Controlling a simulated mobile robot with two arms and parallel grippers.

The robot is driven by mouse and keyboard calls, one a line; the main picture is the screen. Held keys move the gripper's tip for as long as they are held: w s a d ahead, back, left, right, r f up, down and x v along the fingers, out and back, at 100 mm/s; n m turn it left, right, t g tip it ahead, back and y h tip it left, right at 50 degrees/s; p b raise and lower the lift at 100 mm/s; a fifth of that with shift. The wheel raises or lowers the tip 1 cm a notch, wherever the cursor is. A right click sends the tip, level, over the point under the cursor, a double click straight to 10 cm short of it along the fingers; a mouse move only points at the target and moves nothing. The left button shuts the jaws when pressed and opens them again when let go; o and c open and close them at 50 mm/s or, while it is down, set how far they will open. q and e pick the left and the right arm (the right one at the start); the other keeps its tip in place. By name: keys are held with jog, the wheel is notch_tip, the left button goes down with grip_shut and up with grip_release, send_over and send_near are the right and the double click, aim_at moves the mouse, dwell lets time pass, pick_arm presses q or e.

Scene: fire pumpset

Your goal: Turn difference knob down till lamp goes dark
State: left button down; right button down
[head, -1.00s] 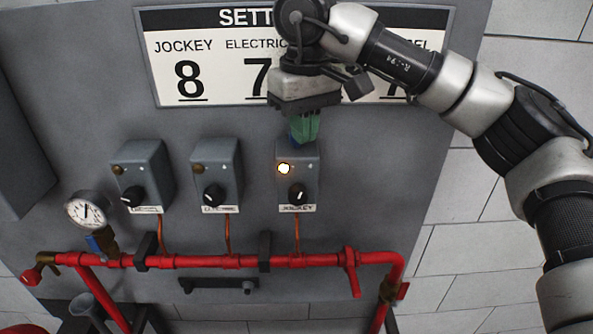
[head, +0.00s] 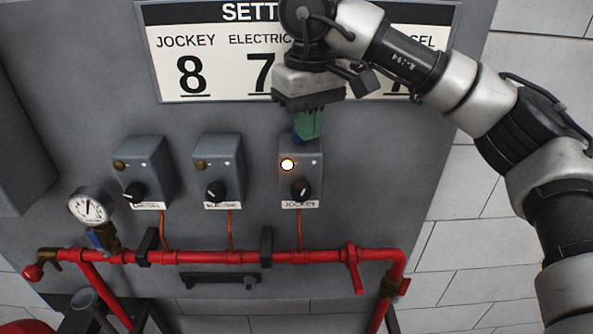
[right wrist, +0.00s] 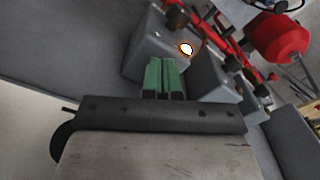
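The jockey box (head: 311,172) is the right one of three grey boxes on the panel. Its lamp (head: 288,165) glows bright and also shows lit in the right wrist view (right wrist: 186,49). A black knob (head: 301,190) sits on its front above the JOCKEY label (head: 299,204). A small blue part (head: 297,137) shows at the box's top, mostly hidden by my fingers. My right gripper (head: 308,126) has green fingers pointing down at the box's top. In the right wrist view the fingers (right wrist: 163,78) are nearly together; whether they grip the blue part is hidden. My left gripper is out of view.
Two similar boxes, diesel (head: 146,171) and electric (head: 219,170), stand to the left with dark lamps. A red pipe (head: 200,257) runs below, with a pressure gauge (head: 89,206) at left. A settings sign (head: 222,55) hangs above, partly covered by my arm.

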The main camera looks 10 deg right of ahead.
aim_at(309, 152)
jog(key=shift+d+r+p, duration=0.2)
jog(key=shift+r+p, duration=0.55)
jog(key=shift+p, duration=0.05)
jog(key=shift+d+r+p, duration=0.15)
jog(key=shift+r+p, duration=0.6)
jog(key=shift+r, duration=0.05)
jog(key=shift+d+r+p, duration=0.2)
jog(key=shift+r+p, duration=0.55)
jog(key=shift+p, duration=0.05)
jog(key=shift+a+r, duration=0.15)
jog(key=shift+r, duration=0.1)
jog(key=shift+s+a, duration=0.1)
jog(key=t+b, duration=0.1)
jog(key=b, duration=0.4)
jog(key=shift+s+a+t+y+b, duration=0.1)
jog(key=shift+a+t+y+b, duration=0.05)
jog(key=shift+t+y+b, duration=0.2)
notch_tip(309, 152, down, 3)
jog(key=b, duration=0.5)
jog(key=shift+f+t, duration=0.2)
jog(key=shift+t, duration=0.15)
jog(key=shift+s+b+x, duration=0.15)
jog(key=shift+b+x, duration=0.15)
jog(key=shift+x, duration=0.35)
jog(key=shift+s+b+x, duration=0.15)
jog(key=shift+b+x, duration=0.1)
jog(key=shift+x, duration=0.4)
jog(key=shift+s+f, duration=0.15)
